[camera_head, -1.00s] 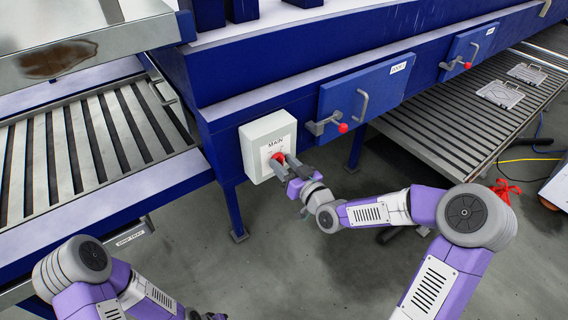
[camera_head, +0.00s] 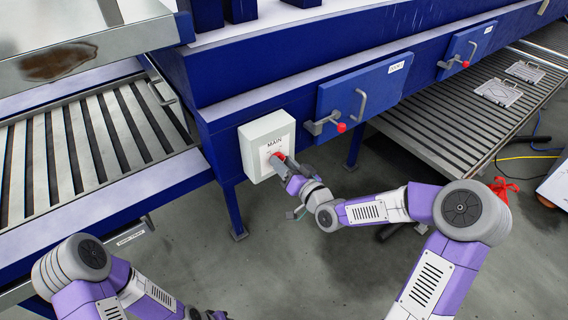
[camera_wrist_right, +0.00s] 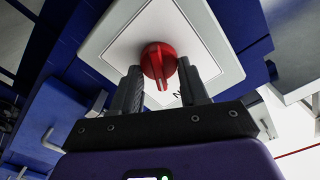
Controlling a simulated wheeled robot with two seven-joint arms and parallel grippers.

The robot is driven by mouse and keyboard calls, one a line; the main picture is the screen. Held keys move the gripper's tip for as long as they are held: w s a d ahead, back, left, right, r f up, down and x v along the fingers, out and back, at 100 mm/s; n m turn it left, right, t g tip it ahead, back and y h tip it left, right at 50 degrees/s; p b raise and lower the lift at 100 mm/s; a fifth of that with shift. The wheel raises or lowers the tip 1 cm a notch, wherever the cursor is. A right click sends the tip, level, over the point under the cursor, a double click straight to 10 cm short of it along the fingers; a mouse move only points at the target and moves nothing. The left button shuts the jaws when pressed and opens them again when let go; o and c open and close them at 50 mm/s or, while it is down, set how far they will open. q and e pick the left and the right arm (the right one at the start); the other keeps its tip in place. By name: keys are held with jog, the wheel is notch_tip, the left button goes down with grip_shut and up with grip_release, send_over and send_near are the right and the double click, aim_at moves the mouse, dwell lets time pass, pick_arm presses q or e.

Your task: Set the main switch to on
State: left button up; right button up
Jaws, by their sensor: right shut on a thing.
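The main switch is a red rotary knob (camera_head: 279,156) on a light grey box (camera_head: 254,131) labelled MAIN, fixed to the blue machine's front. My right gripper (camera_head: 286,164) is at the knob and hides part of it. In the right wrist view, the red knob (camera_wrist_right: 159,62) sits between the two dark fingers of my right gripper (camera_wrist_right: 160,88), which is shut on it. The knob's ridge points toward the gripper's palm in that view. My left gripper (camera_head: 215,316) is at the bottom edge, mostly cut off, and its jaws cannot be made out.
A blue door (camera_head: 362,92) with a grey handle and a red-tipped latch (camera_head: 340,127) is right of the box. A second such door (camera_head: 468,50) is farther right. Slatted conveyors lie left (camera_head: 75,140) and right (camera_head: 440,130). The floor below the box is clear.

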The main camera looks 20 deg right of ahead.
jog(key=o, duration=1)
jog(key=shift+s, duration=0.1)
jog(key=p+v, duration=0.1)
jog(key=v, duration=0.6)
jog(key=shift+s, duration=0.2)
jog(key=shift+d, duration=0.1)
